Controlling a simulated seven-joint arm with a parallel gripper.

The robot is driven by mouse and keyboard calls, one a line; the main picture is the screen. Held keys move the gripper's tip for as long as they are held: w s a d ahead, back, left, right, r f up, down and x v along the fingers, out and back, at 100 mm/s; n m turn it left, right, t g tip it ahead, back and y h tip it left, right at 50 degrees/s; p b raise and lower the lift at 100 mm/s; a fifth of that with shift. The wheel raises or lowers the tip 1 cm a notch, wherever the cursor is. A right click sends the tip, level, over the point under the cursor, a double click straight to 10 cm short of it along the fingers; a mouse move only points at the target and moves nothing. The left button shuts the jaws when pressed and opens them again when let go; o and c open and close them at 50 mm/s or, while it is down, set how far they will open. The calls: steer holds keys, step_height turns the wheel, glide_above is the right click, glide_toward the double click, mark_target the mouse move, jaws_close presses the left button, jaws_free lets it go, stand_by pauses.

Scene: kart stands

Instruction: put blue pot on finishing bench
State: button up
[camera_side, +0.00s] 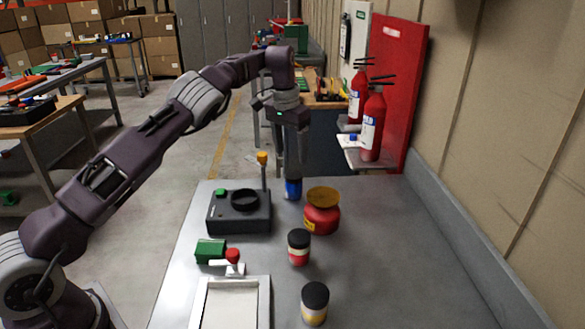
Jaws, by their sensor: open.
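A small blue pot (292,189) stands near the far edge of the grey metal table (385,265), behind the black box and the red jar. My gripper (292,177) points straight down over the blue pot, with its fingers at the pot's upper part. The fingers are open, but whether they touch the pot is too small to tell. The pot's top is hidden by the fingers. Which surface is the finishing bench is not marked; a wooden-topped bench (328,103) with tools stands beyond the table.
Near the pot are a red jar with a yellow lid (321,212) and a black box with a round recess (240,214). Two black-lidded pots, red (299,248) and yellow (315,304), a green block (210,251) and a white tray (265,303) are closer. The table's right side is clear.

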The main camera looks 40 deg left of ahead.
steer(key=s+d+r+n+t+h, duration=0.1)
steer(key=s+r+n, duration=0.1)
steer(key=s+r, duration=0.55)
steer(key=s+d+r+n+t, duration=0.1)
steer(key=s+r, duration=0.4)
steer(key=r, duration=0.6)
steer(key=s+d+m+t, duration=0.1)
steer(key=s+d, duration=0.3)
steer(key=s, duration=0.7)
steer(key=s+d+m, duration=0.1)
steer(key=s+d, duration=0.3)
steer(key=s, duration=0.6)
steer(key=s+d+f+m+t+y, duration=0.1)
steer(key=s+f, duration=0.6)
steer(key=s, duration=0.3)
steer(key=shift+s+d, duration=0.2)
steer(key=shift+d, duration=0.1)
